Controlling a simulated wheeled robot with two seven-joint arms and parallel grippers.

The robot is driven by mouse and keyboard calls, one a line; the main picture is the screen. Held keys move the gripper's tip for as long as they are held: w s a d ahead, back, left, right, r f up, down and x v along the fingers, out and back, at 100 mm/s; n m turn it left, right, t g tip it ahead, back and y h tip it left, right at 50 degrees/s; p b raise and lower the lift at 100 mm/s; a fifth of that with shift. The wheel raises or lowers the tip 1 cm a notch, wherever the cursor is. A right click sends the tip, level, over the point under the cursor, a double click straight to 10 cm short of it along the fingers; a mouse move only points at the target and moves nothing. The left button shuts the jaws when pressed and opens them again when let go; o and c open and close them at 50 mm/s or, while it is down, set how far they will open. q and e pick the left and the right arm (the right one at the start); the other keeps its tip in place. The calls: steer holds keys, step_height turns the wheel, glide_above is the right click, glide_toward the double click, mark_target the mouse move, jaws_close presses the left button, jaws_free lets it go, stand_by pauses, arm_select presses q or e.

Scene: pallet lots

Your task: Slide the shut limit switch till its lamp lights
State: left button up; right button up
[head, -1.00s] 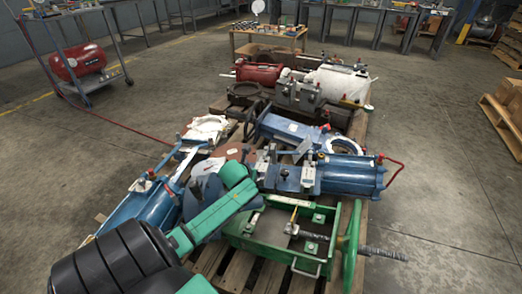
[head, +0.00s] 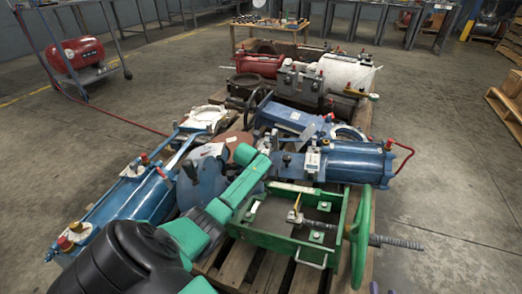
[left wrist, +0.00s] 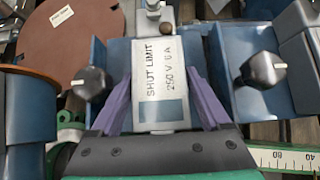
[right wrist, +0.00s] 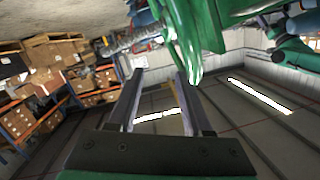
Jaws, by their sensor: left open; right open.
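The shut limit switch (left wrist: 160,85) is a white box lettered "SHUT LIMIT 250 V 6 A" on a blue bracket. In the head view my own arm hides this gripper. No lit lamp can be made out. My right gripper (right wrist: 158,75) is open and empty; its tips just show at the head view's bottom edge (head: 382,289).
Black knobs (left wrist: 92,83) (left wrist: 262,70) flank the switch. A green frame (head: 275,240) with a handwheel (head: 360,235) stands in front. A brown disc (left wrist: 70,40) lies beside it. Another blue actuator (head: 130,200) lies left.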

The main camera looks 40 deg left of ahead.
arm_select(q)
jaws_close()
steer(key=shift+w+d+r+p, duration=0.15)
steer(key=shift+r+p, duration=0.15)
steer(key=shift+p, duration=0.15)
steer(key=shift+w+d+p, duration=0.15)
steer(key=shift+d+p, duration=0.05)
steer(key=shift+p, duration=1)
steer(key=shift+f, duration=0.2)
jaws_free()
arm_select(e)
steer(key=s+f+g, duration=0.3)
steer(key=s+f, duration=0.1)
steer(key=s, duration=0.2)
steer(key=shift+a+f, duration=0.15)
